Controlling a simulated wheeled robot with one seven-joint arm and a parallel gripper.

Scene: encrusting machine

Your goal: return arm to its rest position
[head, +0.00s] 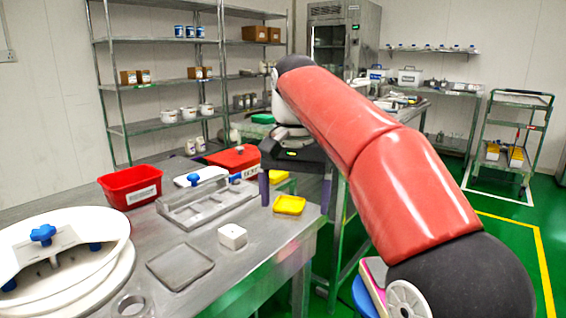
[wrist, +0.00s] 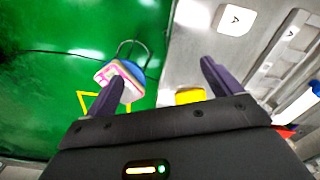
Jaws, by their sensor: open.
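My gripper (head: 295,192) hangs at the right end of the steel table in the head view, with its two purple fingers pointing down. It is open and empty. In the wrist view the fingers (wrist: 158,85) stand wide apart, with the table edge between them. A yellow tray (head: 289,205) lies on the table close beside the fingers, and part of it shows in the wrist view (wrist: 190,96). My red arm reaches from the lower right up to the wrist and hides part of the room behind it.
The steel table (head: 255,262) holds a white block (head: 232,236), a grey square tray (head: 180,266), a clear-grey box (head: 205,200), a red bin (head: 131,186), a red-lidded box (head: 234,160) and a white round machine part (head: 75,255). Green floor lies right; a trolley (head: 508,140) stands farther back.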

